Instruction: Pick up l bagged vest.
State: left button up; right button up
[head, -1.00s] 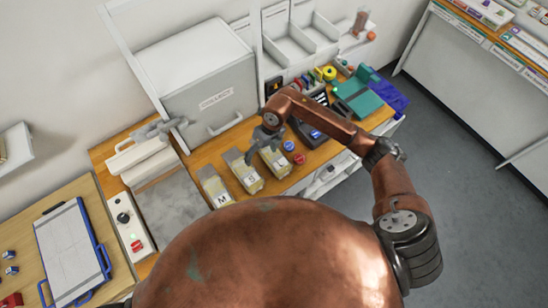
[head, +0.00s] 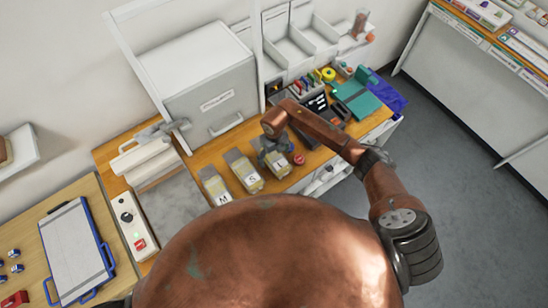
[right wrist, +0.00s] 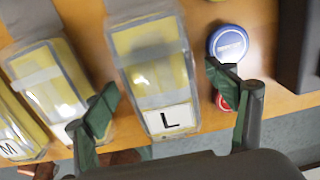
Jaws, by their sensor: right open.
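The l bagged vest (head: 280,171) is a clear bag with yellow cloth and a white L label, lying on the wooden counter at the right end of a row of bags. It also shows in the right wrist view (right wrist: 155,73). My right gripper (head: 272,150) is over this bag and partly hides it in the head view. In the right wrist view my right gripper (right wrist: 162,85) is open, with one green finger on each side of the L bag and nothing held. I cannot tell the height of the fingertips above the counter. My left gripper is not in view.
The S bag (head: 246,176) and M bag (head: 217,191) lie to the left, the middle bag (right wrist: 52,85) close to one finger. A blue round item (right wrist: 228,43) and a red one (head: 299,159) sit right of the L bag. A grey cabinet (head: 200,75) stands behind.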

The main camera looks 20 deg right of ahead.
jog(key=shift+c, duration=0.5)
jog(key=c, duration=1.2)
jog(key=shift+r, duration=0.1)
